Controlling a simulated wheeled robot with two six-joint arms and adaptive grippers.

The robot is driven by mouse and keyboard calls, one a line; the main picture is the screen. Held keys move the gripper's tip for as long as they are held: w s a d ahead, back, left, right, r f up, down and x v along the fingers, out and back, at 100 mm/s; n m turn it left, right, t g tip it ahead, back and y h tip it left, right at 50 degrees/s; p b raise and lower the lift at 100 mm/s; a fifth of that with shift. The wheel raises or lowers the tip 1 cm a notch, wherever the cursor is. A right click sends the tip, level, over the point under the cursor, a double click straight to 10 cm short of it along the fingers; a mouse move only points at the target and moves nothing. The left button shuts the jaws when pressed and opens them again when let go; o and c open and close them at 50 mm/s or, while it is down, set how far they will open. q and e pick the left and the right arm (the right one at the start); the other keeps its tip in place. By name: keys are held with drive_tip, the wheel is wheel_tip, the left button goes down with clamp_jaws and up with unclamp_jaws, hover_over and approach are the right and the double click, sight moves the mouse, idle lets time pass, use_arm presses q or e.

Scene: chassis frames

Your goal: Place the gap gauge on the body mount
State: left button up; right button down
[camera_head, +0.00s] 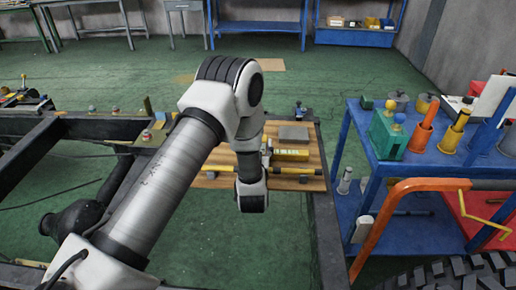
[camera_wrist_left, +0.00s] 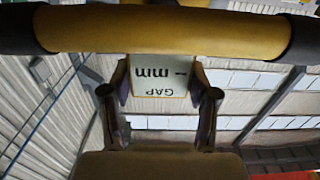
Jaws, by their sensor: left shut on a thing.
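The gap gauge (camera_wrist_left: 165,30) is a thick yellow bar with black ends and a pale plate marked "GAP mm", upside down in the left wrist view. My left gripper (camera_wrist_left: 160,82) is shut on it, with one finger on each side of the plate. In the head view, a thin yellow and black rod (camera_head: 293,171) crosses the wooden board behind my left wrist and looks like the same gauge. My left fingers are hidden there. Small mounts (camera_head: 146,135) sit on the black chassis frame (camera_head: 95,128); I cannot tell which is the body mount. My right gripper is not in view.
The wooden board (camera_head: 312,184) carries a yellow block (camera_head: 290,153) and a grey block (camera_head: 293,133). A blue cart (camera_head: 405,172) with green, orange and yellow items stands at right, beside an orange crank frame (camera_head: 385,215). The green floor behind is mostly clear.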

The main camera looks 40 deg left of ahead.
use_arm(q)
drive_tip(key=shift+f, duration=0.45)
drive_tip(key=shift+f, duration=0.1)
drive_tip(key=o, duration=1.4)
